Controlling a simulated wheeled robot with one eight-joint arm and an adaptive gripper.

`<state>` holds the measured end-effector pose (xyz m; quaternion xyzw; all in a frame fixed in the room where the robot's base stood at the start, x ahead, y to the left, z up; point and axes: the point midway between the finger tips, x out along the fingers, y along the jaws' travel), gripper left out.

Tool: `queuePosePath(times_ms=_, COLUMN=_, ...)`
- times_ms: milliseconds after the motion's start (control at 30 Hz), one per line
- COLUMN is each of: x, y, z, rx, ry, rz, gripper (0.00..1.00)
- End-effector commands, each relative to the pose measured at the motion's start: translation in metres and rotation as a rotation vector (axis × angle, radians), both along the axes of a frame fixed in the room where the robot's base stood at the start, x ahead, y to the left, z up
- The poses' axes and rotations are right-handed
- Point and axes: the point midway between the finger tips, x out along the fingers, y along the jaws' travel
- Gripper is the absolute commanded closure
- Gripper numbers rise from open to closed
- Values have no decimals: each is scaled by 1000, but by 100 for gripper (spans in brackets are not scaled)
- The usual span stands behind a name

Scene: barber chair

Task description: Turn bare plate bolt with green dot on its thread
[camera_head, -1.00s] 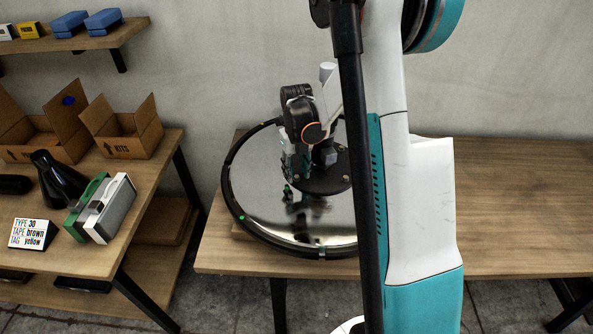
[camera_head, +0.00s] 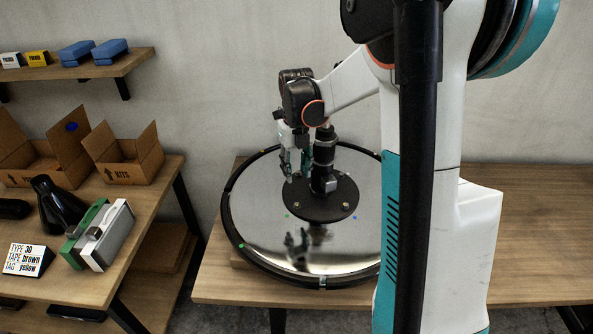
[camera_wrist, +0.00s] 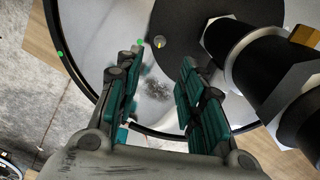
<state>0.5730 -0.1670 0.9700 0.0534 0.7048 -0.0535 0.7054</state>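The dark round plate (camera_head: 305,208) sits on the mirror-like disc (camera_head: 262,235). A brassy bolt (camera_head: 346,206) shows at its right front. In the wrist view, a grey bolt head (camera_wrist: 160,41) stands on the plate (camera_wrist: 190,18), with a green dot (camera_wrist: 140,42) just left of it near the plate's edge. I cannot see any thread clearly. In the head view, a green dot (camera_head: 287,215) lies by the plate's front-left edge. My gripper (camera_head: 290,172) points down over the plate's left side, beside the black column. In the wrist view its fingers (camera_wrist: 160,78) are apart and empty.
The black column (camera_head: 323,150) with a grey hex nut (camera_head: 329,186) rises from the plate, close right of my gripper. A blue dot (camera_head: 354,217) and another green dot (camera_head: 240,246) mark the disc. Wooden table (camera_head: 540,235) is clear at right. A side table holds boxes and a label card (camera_head: 27,259).

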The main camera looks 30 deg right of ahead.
Motion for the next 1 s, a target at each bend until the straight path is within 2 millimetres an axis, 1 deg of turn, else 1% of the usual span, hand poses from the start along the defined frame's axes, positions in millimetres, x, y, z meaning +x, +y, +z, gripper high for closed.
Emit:
queuePosePath(times_ms=167, x=0, y=0, z=0, rx=0, ry=0, rz=28, gripper=64)
queuePosePath(times_ms=267, x=0, y=0, z=1, rx=0, ry=0, rz=127, gripper=64)
queuePosePath(times_ms=367, x=0, y=0, z=3, rx=0, ry=0, rz=311, gripper=64)
queuePosePath(times_ms=1000, x=1, y=1, z=10, rx=-1, ry=0, rz=1794, gripper=64)
